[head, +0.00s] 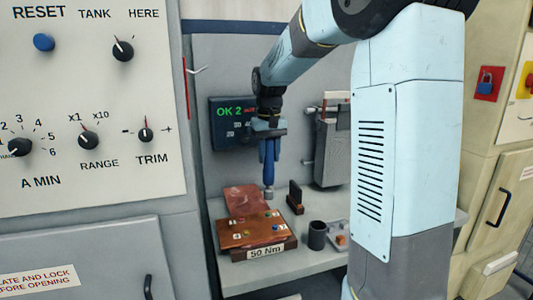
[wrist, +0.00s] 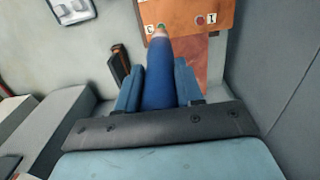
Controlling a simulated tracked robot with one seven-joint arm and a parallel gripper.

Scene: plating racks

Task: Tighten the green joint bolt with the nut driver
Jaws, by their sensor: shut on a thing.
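My gripper (head: 268,132) is shut on the blue nut driver (head: 269,165), which hangs upright, tip down, above the back part of the copper joint board (head: 240,241). In the wrist view the driver's handle (wrist: 159,85) sits between the two blue fingers (wrist: 158,78). Its narrow end points at a green bolt (wrist: 161,27) beside a small white label on the copper plate.
The board carries several coloured bolts and a "50 Nm" plate (head: 266,252). A screen (head: 231,120) behind reads "OK 2". A dark upright block (head: 295,197), a dark cup (head: 317,236) and a small tray (head: 341,242) stand right of the board. A control panel (head: 90,100) fills the left.

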